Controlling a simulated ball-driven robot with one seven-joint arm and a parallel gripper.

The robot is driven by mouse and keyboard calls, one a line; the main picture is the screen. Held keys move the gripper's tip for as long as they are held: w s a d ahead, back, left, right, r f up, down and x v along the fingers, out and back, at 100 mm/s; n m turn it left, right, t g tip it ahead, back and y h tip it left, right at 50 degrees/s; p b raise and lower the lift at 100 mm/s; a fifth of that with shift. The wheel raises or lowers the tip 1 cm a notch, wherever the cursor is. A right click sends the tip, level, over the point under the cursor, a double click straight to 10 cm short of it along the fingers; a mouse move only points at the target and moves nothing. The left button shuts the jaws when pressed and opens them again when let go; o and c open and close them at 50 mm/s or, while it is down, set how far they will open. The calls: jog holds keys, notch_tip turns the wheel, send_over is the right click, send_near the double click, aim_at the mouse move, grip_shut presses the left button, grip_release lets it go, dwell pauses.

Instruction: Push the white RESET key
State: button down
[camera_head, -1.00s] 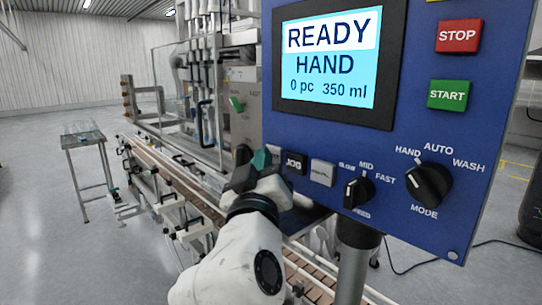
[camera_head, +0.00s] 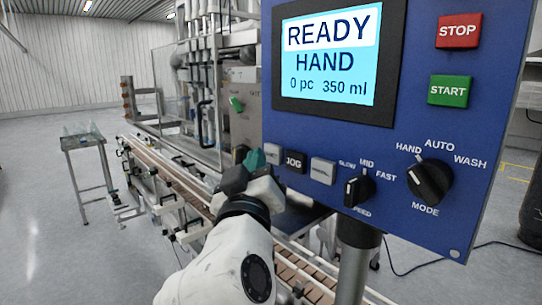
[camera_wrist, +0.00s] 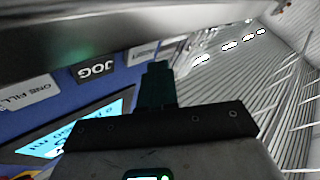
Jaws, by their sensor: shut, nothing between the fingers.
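The white RESET key (camera_head: 272,154) is the leftmost of the row of keys on the blue panel, beside the black JOG key (camera_head: 295,161). Its lettering is too small to read in the head view. My gripper (camera_head: 255,158) is shut and empty, its teal fingertips just left of the key, in front of the panel's left edge. In the wrist view, the fingertips (camera_wrist: 157,72) point toward the pale key (camera_wrist: 142,52), which is seen very obliquely and partly hidden behind them. I cannot tell whether they touch it.
The screen (camera_head: 328,60) reads READY, HAND, 0 pc, 350 ml. A further white key (camera_head: 323,171), the speed knob (camera_head: 357,190) and mode knob (camera_head: 430,180) lie to the right. The conveyor (camera_head: 185,185) runs behind and below my arm.

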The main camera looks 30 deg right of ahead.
jog(key=shift+a, duration=0.1)
jog(key=a, duration=0.2)
jog(key=s+a+b, duration=0.1)
jog(key=a, duration=0.1)
jog(key=shift+a+b, duration=0.3)
jog(key=shift+a, duration=0.1)
dwell(0.8)
